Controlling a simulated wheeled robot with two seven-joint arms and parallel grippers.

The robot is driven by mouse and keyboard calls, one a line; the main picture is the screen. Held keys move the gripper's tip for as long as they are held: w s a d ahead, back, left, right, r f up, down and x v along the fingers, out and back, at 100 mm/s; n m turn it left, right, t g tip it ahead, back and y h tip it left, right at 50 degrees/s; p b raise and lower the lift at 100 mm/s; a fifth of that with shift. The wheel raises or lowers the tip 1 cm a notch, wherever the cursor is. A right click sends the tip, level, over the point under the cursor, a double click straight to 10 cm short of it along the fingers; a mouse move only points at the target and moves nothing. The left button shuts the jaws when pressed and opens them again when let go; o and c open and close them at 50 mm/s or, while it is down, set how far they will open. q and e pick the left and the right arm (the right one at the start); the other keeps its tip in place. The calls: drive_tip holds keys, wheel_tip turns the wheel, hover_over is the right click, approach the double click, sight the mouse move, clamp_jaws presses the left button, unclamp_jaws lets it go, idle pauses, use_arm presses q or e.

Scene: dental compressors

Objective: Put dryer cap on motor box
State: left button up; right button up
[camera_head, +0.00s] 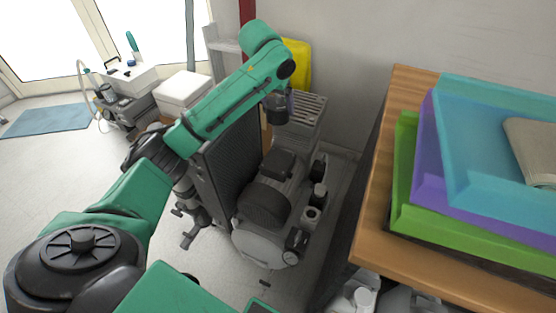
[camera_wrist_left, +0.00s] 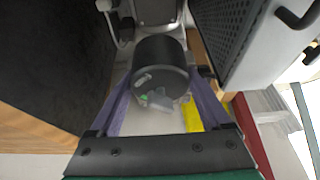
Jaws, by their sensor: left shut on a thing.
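My left gripper (camera_head: 289,99) hangs over the back part of the compressor (camera_head: 262,243) in the head view. In the wrist view my left gripper (camera_wrist_left: 160,100) has its two purple fingers shut on the sides of a dark round cap (camera_wrist_left: 160,62), which looks like the dryer cap. The dark cap (camera_head: 276,110) also shows below the wrist in the head view. A dark block (camera_head: 278,163), perhaps the motor box, sits on the compressor, nearer than the cap and apart from it. My right gripper is not seen.
A tall dark perforated panel (camera_head: 228,160) stands close along the compressor's left side. A wooden table (camera_head: 375,220) with stacked coloured trays (camera_head: 426,200) is at the right. A yellow object (camera_head: 298,66) stands by the wall behind the arm.

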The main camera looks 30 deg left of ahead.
use_arm(q)
wheel_tip(320, 180, down, 18)
drive_tip(key=b, duration=0.2)
drive_tip(key=shift+d+f+b, duration=0.1)
drive_tip(key=shift+b, duration=0.3)
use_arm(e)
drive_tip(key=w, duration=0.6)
use_arm(q)
drive_tip(key=o, duration=1.3)
drive_tip(key=shift+r, duration=0.25)
drive_tip(key=p+v, duration=0.2)
drive_tip(key=v, duration=0.9)
drive_tip(key=shift+s+r+p, duration=0.15)
drive_tip(key=shift+r+p, duration=0.15)
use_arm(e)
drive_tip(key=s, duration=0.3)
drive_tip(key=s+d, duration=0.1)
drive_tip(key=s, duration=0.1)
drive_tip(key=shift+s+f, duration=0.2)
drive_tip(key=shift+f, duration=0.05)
